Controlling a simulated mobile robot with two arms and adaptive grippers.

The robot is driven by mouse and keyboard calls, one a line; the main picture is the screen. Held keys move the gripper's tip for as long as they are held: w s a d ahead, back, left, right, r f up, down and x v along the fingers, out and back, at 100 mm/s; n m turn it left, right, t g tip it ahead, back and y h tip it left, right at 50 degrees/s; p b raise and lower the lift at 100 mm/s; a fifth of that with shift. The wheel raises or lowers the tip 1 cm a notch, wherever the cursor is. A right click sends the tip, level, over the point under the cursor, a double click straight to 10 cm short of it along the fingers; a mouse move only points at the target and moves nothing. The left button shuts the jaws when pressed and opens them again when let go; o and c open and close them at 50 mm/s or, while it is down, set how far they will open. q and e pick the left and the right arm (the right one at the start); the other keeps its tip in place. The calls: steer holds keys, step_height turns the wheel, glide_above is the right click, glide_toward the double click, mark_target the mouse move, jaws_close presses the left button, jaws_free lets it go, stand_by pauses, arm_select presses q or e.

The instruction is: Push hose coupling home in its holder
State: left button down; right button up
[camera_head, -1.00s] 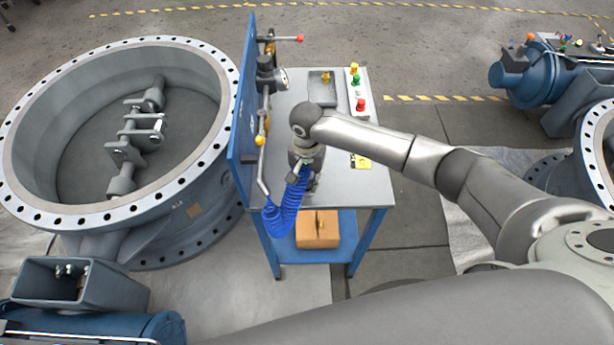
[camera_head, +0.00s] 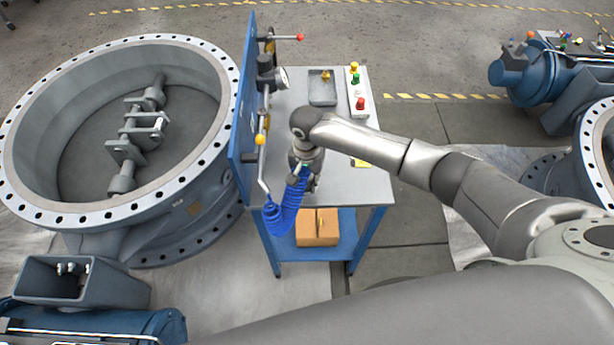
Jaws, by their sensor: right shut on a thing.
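My right gripper (camera_head: 304,178) is above the front part of the grey-topped work table (camera_head: 350,190), near the blue panel. It is shut on the end of the blue coiled hose (camera_head: 284,212); the hose coupling itself is mostly hidden by the gripper and wrist. The hose hangs in a loop over the table's front left edge and runs up to a pipe (camera_head: 263,175) on the panel. I cannot make out the coupling's holder. My left gripper is not in view.
The blue upright panel (camera_head: 243,110) with pipes, a gauge (camera_head: 282,78) and a red-knobbed lever (camera_head: 299,37) stands left of the gripper. A grey tray (camera_head: 323,92) and a button box (camera_head: 356,92) are at the table's back. A cardboard box (camera_head: 317,228) sits on the lower shelf. A large valve ring (camera_head: 205,160) is at left.

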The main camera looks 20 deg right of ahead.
steer(key=shift+f, duration=0.5)
stand_by(0.8)
steer(key=o, duration=1)
steer(key=shift+o, duration=0.3)
steer(key=o, duration=0.5)
steer(key=shift+c, duration=0.2)
steer(key=shift+r, duration=0.1)
